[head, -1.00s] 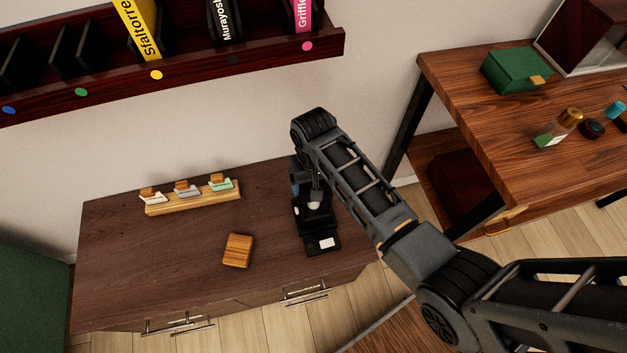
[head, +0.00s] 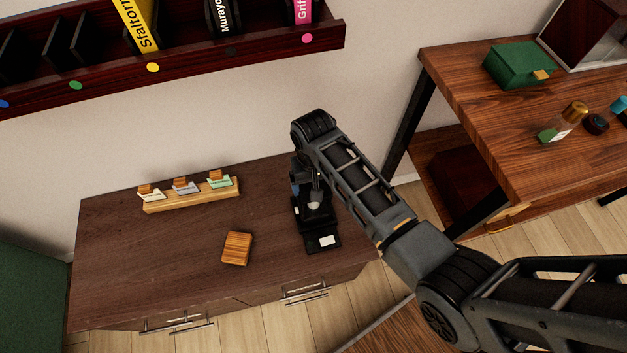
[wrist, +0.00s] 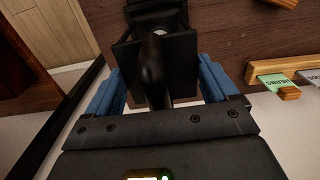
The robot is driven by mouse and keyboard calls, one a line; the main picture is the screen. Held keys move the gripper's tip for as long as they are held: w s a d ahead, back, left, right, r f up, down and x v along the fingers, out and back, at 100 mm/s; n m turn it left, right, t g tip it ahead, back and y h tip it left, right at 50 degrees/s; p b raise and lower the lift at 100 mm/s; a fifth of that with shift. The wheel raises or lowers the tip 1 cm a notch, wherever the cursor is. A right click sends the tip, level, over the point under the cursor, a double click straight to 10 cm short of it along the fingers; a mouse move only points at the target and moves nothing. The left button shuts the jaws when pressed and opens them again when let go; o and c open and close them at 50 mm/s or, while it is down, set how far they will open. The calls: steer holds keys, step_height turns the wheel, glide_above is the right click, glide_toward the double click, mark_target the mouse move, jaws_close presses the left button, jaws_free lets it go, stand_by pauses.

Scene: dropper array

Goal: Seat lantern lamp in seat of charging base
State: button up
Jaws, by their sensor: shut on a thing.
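The black charging base (head: 325,243) stands at the right end of the dark wooden cabinet, with a white patch on its front part. My gripper (wrist: 156,88) has blue fingers and points down over the base. It is shut on a dark rounded thing, which I take to be the lantern lamp (wrist: 153,72); a pale part of the lamp (head: 314,205) shows in the head view below my wrist. A black square frame of the base surrounds it in the wrist view. My arm and fingers hide the seat, so I cannot tell whether the lamp sits fully in it.
A wooden block (head: 237,248) lies left of the base. A wooden rack (head: 190,196) with several labelled cards stands at the cabinet's back left. A dark wall shelf (head: 190,65) hangs above. A wooden table (head: 490,130) with a green box (head: 518,63) stands at the right.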

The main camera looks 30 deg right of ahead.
steer(key=shift+f, duration=0.1)
steer(key=o, duration=1.8)
steer(key=shift+o, duration=0.2)
step_height(320, 180, up, 8)
steer(key=shift+f, duration=0.1)
